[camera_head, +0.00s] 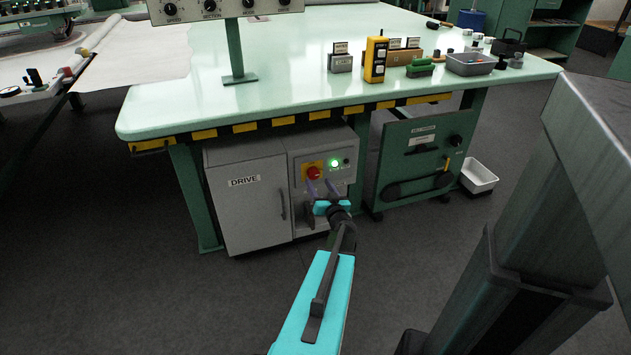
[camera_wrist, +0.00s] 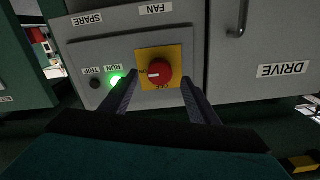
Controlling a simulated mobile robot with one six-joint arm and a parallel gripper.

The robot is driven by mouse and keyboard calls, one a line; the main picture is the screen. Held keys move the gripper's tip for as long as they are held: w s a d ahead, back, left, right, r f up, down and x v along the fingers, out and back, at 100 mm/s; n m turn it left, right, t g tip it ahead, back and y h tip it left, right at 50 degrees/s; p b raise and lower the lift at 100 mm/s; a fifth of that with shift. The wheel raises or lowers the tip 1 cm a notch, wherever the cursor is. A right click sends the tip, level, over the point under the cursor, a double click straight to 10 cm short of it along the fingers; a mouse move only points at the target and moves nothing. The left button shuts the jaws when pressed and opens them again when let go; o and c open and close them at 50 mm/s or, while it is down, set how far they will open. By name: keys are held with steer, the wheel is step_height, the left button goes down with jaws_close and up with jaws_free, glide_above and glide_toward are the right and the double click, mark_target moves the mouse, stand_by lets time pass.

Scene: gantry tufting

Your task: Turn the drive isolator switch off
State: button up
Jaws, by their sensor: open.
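The drive isolator switch (camera_head: 313,172) is a red round knob on a yellow plate, on the front of the grey cabinet under the table. In the upside-down wrist view the red knob (camera_wrist: 159,71) is near the centre, its white mark pointing left toward a small label. Another small label, seemingly OFF, is below it. My gripper (camera_head: 321,187) is open in front of the cabinet, just below the knob in the head view. In the wrist view its fingers (camera_wrist: 160,78) are spread on either side of the knob, with no clear contact.
A green RUN lamp (camera_head: 334,163) is lit beside the switch; a dark TRIP lamp (camera_wrist: 95,84) is next to it. The DRIVE door (camera_head: 245,198) has a handle. The table edge (camera_head: 260,125) overhangs above.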

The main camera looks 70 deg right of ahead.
mark_target(315, 176)
steer(key=shift+b+x, duration=0.35)
steer(key=shift+x, duration=1.65)
steer(key=c, duration=1)
steer(key=shift+c, duration=0.2)
